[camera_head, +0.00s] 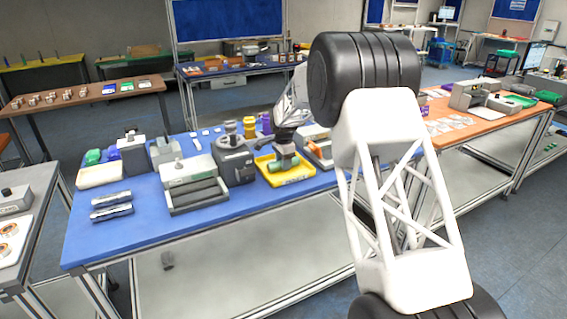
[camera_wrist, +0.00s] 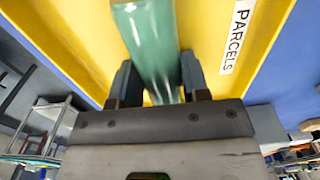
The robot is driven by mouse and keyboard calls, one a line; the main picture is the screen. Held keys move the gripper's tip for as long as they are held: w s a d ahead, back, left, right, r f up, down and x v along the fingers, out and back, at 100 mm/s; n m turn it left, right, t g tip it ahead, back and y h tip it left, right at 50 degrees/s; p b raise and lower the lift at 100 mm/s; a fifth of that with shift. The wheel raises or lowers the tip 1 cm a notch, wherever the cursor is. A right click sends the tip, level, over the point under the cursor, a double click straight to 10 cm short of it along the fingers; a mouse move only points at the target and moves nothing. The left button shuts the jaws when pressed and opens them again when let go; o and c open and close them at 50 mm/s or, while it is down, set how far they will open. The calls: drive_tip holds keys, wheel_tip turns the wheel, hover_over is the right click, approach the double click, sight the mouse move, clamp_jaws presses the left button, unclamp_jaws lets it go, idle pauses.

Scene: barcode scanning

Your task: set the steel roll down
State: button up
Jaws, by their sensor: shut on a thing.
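My gripper (camera_wrist: 157,78) is shut on a glossy green cylinder (camera_wrist: 148,38), which sits between both fingers in the wrist view. In the head view my gripper (camera_head: 284,148) is over the yellow tray (camera_head: 297,178), with the green cylinder (camera_head: 280,163) below it. The wrist view shows the tray's yellow floor (camera_wrist: 80,35) and a "PARCELS" label (camera_wrist: 236,38) to the right of the cylinder. I cannot tell whether the cylinder touches the tray. Two silver steel rolls (camera_head: 111,199) (camera_head: 112,212) lie side by side at the left of the blue table, apart from my gripper.
A grey open-fronted device (camera_head: 192,184) and a dark grey machine (camera_head: 234,158) stand left of the tray. Another tray (camera_head: 318,150) is close on its right. The blue table's (camera_head: 150,232) front left area is clear.

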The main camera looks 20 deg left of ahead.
drive_tip(key=shift+f, duration=0.15)
drive_tip(key=o, duration=1.1)
drive_tip(key=shift+o, duration=0.2)
wheel_tip(320, 180, up, 12)
idle(0.9)
